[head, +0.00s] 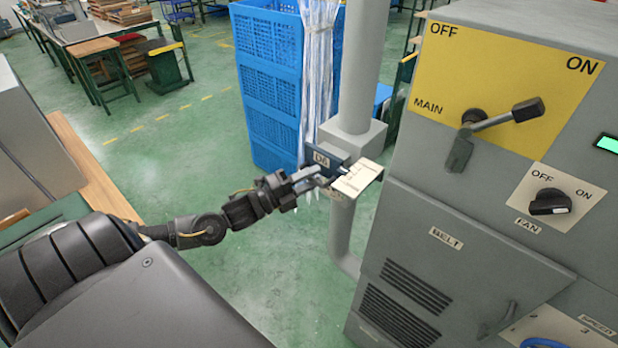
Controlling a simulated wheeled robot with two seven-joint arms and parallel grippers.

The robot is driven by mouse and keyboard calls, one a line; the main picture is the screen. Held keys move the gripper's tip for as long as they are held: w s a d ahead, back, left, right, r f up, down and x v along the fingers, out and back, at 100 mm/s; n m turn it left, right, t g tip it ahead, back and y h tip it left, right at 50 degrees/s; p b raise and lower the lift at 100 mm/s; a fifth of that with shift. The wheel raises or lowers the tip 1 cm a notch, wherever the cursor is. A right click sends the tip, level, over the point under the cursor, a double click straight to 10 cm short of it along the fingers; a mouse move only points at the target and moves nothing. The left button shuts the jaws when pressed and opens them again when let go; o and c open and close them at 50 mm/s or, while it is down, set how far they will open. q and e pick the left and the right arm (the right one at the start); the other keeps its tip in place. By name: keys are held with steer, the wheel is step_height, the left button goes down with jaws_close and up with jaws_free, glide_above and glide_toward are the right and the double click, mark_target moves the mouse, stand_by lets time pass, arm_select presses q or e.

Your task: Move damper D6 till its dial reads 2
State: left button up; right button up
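Damper D6 is a box (352,136) on a grey vertical duct, with a dark label plate reading D6 (321,160). A cream dial plate (360,177) sticks out from its front. Its marks are too small and slanted to read. My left gripper (322,180) is at the left edge of the dial plate, just below the label. Its fingers overlap the place where the damper's lever would show, so I cannot tell whether they hold it or are apart. My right gripper is not in view.
A grey cabinet (480,190) with a yellow MAIN switch plate (470,70), a FAN knob (550,202) and a BELT door stands close to the damper's right. Blue crates (268,90) stand behind it. Green floor (170,150) is free to the left.

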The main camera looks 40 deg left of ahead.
arm_select(q)
steer(key=shift+s, duration=0.2)
steer(key=b+v, duration=0.3)
steer(key=v, duration=0.7)
steer(key=shift+s+a, duration=0.2)
steer(key=shift+s, duration=0.1)
steer(key=shift+f, duration=0.1)
